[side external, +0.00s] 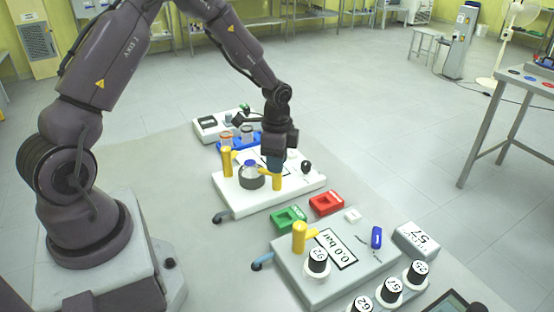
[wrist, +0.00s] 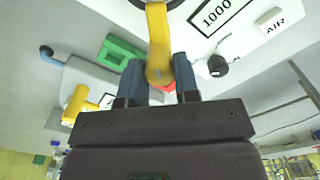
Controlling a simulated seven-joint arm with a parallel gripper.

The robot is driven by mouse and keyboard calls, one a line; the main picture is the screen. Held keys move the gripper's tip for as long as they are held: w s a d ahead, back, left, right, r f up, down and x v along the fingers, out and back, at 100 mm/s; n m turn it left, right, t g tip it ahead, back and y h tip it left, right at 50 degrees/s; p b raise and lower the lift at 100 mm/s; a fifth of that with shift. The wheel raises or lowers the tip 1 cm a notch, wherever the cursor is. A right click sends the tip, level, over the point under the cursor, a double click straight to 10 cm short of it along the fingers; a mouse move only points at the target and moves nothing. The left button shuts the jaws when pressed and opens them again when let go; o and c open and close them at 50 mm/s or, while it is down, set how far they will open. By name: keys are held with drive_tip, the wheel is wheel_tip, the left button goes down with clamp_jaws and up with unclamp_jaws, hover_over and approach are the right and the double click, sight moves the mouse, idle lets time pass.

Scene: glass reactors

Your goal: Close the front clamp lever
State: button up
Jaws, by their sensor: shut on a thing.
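The yellow clamp lever (side external: 277,181) stands on the white reactor base (side external: 240,205), at the right of the dark round vessel with a blue cap (side external: 251,174). My gripper (side external: 275,163) points down over this lever from above. In the wrist view, the lever (wrist: 157,35) runs down between the two blue fingers of my gripper (wrist: 159,75), which are shut on it. A second yellow clamp lever (side external: 227,160) stands upright at the vessel's left. The fingers partly hide the held lever in the side view.
A black knob (side external: 306,166) stands on the base's right end. A green block (side external: 288,219) and a red block (side external: 326,203) lie in front. A grey unit (side external: 290,262) with a yellow lever and 0.0 bar display is nearer. A blue tray (side external: 230,145) with bottles sits behind.

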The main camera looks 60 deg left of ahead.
drive_tip(key=shift+m, duration=0.3)
idle(0.4)
drive_tip(key=o, duration=0.9)
drive_tip(key=shift+o, duration=0.2)
drive_tip(key=shift+r, duration=0.1)
wheel_tip(320, 180, up, 13)
